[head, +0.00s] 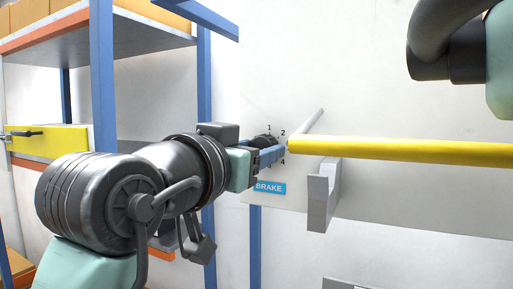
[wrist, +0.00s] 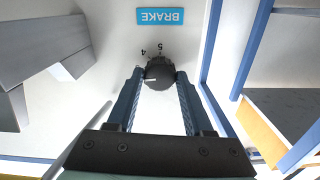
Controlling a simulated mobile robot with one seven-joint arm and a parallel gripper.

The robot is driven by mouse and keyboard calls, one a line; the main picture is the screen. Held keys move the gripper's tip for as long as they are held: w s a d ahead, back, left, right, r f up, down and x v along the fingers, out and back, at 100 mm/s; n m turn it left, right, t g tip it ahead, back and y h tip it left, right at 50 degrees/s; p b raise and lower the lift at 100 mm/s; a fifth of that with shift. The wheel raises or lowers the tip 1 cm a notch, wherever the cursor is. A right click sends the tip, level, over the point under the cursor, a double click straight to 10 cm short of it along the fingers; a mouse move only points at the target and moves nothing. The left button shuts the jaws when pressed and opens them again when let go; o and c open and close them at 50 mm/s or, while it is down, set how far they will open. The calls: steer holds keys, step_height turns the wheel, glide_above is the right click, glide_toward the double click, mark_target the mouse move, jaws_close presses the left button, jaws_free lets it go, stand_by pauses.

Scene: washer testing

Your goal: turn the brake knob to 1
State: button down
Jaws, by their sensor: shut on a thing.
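The brake knob (head: 264,139) is a dark round knob on the pale panel, with the numbers 1, 2 and 4 readable near it in the head view. In the wrist view the knob (wrist: 160,72) sits between the fingertips, and 4 and 5 show upside down above it. A short white mark shows on its lower left there; I cannot tell which number it points to. A blue BRAKE label (head: 270,188) is below the knob; it also shows in the wrist view (wrist: 160,16). My gripper (head: 272,153) is shut on the knob, its blue fingers (wrist: 158,78) on either side.
A yellow bar (head: 400,151) runs to the right of the knob, with a grey bracket (head: 322,195) below it. A blue-framed shelf (head: 105,80) with boxes stands at the left.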

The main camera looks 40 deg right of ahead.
steer(key=n+p, duration=0.3)
steer(key=n, duration=0.6)
steer(key=shift+r+p, duration=0.1)
steer(key=shift+p, duration=0.25)
steer(key=n+p, duration=0.3)
steer(key=n, duration=0.2)
steer(key=shift+n+p, duration=1.1)
steer(key=shift+n, duration=0.2)
steer(key=shift+c, duration=1.5)
jaws_free()
steer(key=shift+d, duration=0.1)
